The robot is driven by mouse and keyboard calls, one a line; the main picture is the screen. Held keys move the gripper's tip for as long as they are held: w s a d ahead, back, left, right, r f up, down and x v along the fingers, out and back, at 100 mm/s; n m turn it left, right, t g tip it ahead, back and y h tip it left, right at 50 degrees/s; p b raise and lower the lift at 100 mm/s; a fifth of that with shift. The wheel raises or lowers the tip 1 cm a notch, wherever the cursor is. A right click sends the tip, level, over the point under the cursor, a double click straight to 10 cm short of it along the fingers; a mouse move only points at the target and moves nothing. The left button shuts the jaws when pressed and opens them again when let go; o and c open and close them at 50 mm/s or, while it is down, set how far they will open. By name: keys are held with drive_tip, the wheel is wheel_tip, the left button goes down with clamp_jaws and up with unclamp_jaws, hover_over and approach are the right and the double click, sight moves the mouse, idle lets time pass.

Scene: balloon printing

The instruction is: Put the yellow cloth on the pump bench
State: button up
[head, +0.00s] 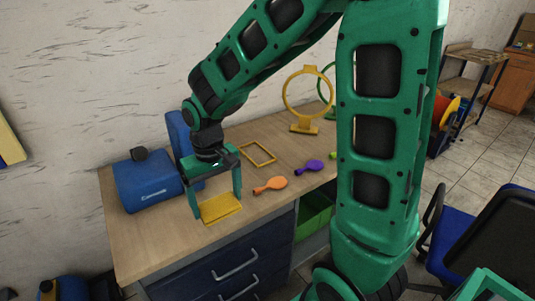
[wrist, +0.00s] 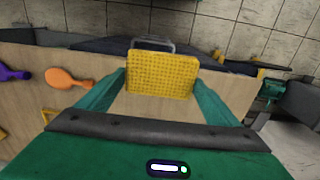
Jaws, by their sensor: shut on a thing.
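The yellow cloth (head: 220,208) is a small flat rectangle between the fingers of my gripper (head: 217,203), at the front left of the wooden bench top (head: 140,240). In the wrist view the cloth (wrist: 162,74) fills the gap between my gripper's fingertips (wrist: 160,78), and its waffle texture shows. My gripper is shut on it. I cannot tell whether the cloth touches the bench top. A blue pump-like box (head: 148,186) with a black knob stands on the bench just left of my gripper.
An orange balloon (head: 271,185) and a purple balloon (head: 308,167) lie to the right. A yellow frame (head: 257,153) and a yellow ring stand (head: 304,128) are farther back. Blue drawers (head: 232,265) are below. A blue chair (head: 452,213) stands at the right.

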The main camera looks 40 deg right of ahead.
drive_tip(key=shift+d, duration=0.15)
drive_tip(key=w+d+f, duration=0.1)
drive_tip(key=w+f, duration=0.1)
drive_tip(key=w, duration=0.1)
drive_tip(key=w+d+f, duration=0.2)
drive_tip(key=w, duration=0.2)
drive_tip(key=w+d+f, duration=0.2)
drive_tip(key=w+f, duration=0.1)
drive_tip(key=shift+w, duration=0.2)
drive_tip(key=shift+f, duration=2.05)
drive_tip(key=o, duration=0.9)
drive_tip(key=shift+f, duration=0.1)
